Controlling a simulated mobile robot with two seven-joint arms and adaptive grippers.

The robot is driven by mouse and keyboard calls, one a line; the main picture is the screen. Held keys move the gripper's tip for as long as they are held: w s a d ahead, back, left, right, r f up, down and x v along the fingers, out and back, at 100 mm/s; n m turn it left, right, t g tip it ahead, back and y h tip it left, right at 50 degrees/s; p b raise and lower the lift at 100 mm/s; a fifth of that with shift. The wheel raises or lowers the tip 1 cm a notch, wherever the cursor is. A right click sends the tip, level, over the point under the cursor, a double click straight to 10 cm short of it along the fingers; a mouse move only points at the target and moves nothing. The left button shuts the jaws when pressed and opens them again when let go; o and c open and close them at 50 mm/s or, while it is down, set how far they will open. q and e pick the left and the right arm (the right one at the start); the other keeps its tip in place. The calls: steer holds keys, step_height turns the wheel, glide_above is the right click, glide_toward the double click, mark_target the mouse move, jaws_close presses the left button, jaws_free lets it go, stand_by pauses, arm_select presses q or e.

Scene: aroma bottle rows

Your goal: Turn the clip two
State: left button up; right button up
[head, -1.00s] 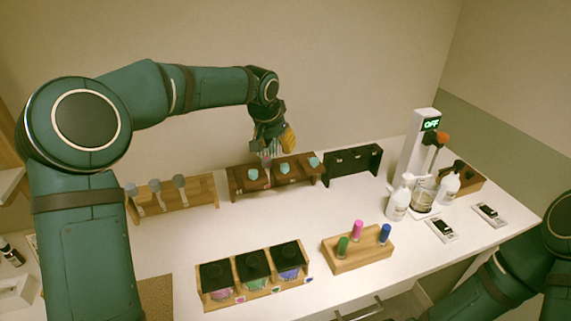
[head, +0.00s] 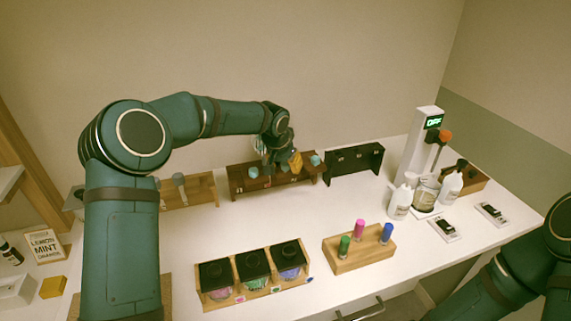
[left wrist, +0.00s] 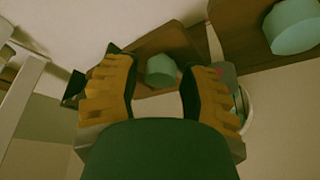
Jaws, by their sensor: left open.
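A dark brown rack (head: 243,187) stands at the back of the white table and carries teal-topped clips in a row. The left teal clip (head: 253,172) and the right teal clip (head: 315,160) show clearly; the middle one (head: 284,168) is partly hidden by my left gripper (head: 283,161). The gripper is open, low over the middle of the rack. In the left wrist view, one teal clip (left wrist: 161,70) shows between the open orange fingers (left wrist: 157,75), with no visible grip on it. Another teal clip (left wrist: 292,27) is at upper right. My right gripper is out of view.
A lighter wooden rack (head: 203,190) stands to the left, partly behind my arm, and a black rack (head: 353,163) to the right. In front are a box of dark-lidded jars (head: 254,266) and a wooden block (head: 358,258) with coloured bottles. Table between is clear.

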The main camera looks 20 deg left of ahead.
arm_select(q)
jaws_close()
